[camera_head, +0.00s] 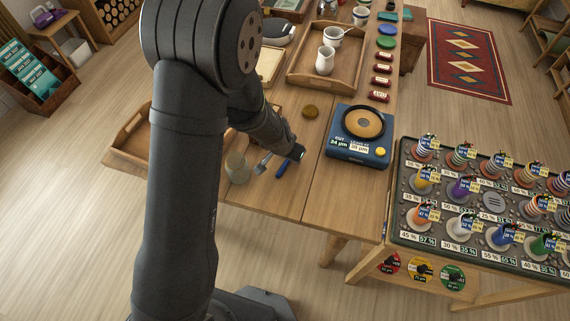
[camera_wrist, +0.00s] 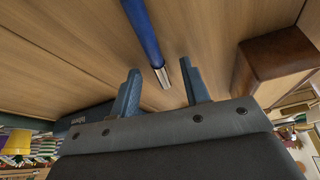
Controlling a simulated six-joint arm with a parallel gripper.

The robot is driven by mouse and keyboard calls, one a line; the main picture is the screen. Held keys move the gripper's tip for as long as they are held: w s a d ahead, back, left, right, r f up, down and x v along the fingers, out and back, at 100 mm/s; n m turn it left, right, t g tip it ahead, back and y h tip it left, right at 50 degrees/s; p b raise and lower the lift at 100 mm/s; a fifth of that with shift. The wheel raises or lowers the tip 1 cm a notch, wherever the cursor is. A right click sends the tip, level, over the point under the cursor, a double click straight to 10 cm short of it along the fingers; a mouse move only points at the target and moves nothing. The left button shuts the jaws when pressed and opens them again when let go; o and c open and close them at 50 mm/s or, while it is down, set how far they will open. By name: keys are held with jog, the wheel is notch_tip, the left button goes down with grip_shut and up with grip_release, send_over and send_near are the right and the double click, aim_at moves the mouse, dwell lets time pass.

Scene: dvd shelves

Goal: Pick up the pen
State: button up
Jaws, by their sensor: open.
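The pen (camera_head: 283,168) is a slim blue stick lying on the wooden table, close to its front edge. In the wrist view the pen (camera_wrist: 144,32) shows as a thick blue barrel with a silver end that reaches between my fingertips. My gripper (camera_wrist: 161,68) is open, with one blue-grey finger on each side of the silver end and a gap around it. In the head view my gripper (camera_head: 294,153) is low over the table just beyond the pen, its fingers hard to make out.
A glass jar (camera_head: 237,167) and a small grey-white item (camera_head: 263,163) are left of the pen. A blue scale with a round pan (camera_head: 358,150) stands to the right. A brown disc (camera_head: 310,112) lies behind. A wooden tray (camera_head: 308,82) holds white jugs farther back.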

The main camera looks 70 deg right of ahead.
grip_shut()
jog(key=shift+r, duration=0.15)
